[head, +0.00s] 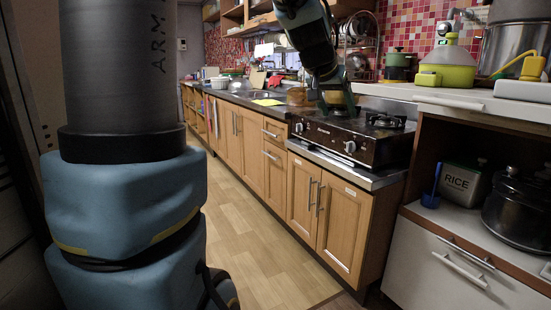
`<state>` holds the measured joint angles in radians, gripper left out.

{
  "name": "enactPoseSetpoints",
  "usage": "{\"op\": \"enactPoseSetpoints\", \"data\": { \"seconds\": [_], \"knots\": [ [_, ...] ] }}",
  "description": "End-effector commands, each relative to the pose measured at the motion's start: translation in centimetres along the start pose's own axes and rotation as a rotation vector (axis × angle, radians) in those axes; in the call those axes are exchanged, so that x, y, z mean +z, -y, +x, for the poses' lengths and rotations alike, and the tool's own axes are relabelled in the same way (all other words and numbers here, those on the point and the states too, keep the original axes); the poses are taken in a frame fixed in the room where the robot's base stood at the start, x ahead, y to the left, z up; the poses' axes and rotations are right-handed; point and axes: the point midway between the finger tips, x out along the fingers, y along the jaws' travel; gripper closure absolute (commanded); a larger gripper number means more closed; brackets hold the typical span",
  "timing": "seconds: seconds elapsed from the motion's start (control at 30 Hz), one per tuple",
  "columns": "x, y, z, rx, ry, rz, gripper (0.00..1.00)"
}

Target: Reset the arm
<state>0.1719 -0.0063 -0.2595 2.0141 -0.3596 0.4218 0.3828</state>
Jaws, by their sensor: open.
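My arm comes down from the top of the head view, over the counter. My gripper (339,106) points down over the back left part of the black gas stove (345,138). Its two fingers look apart, and I see nothing held between them. I cannot tell whether the fingertips touch the stove or hang just above it. The part of the stove behind the gripper is hidden.
Wooden cabinets (330,210) run under the counter. A yellow-green kettle (449,65) and a pot (397,65) stand right of the stove. A RICE tin (461,184) and a black pot (518,208) sit on the lower shelf. The wooden floor (262,245) is clear.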

Motion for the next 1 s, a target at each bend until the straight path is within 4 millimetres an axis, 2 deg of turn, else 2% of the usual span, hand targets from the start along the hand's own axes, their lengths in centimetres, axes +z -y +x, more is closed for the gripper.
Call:
{"op": "enactPoseSetpoints", "data": {
  "seconds": [0.03, 0.1, 0.2, 0.3, 0.5, 0.63, 0.7, 1.0],
  "knots": [
    [3.4, 2.0, 0.8, -0.031, 0.063, -0.039, 0.25],
    [7.9, 4.3, 1.6, -0.071, 0.145, -0.093, 0.25],
    [14.4, 7.1, 1.8, -0.126, 0.255, -0.171, 0.25],
    [20.0, 8.9, 1.5, -0.169, 0.349, -0.236, 0.25],
    [28.9, 10.6, 0.0, -0.232, 0.499, -0.344, 0.25],
    [33.9, 10.9, -1.4, -0.263, 0.583, -0.403, 0.25],
    [32.2, 10.8, -2.9, -0.264, 0.580, -0.404, 0.25],
    [27.7, 10.3, -7.7, -0.263, 0.578, -0.401, 0.25]
  ]
}}
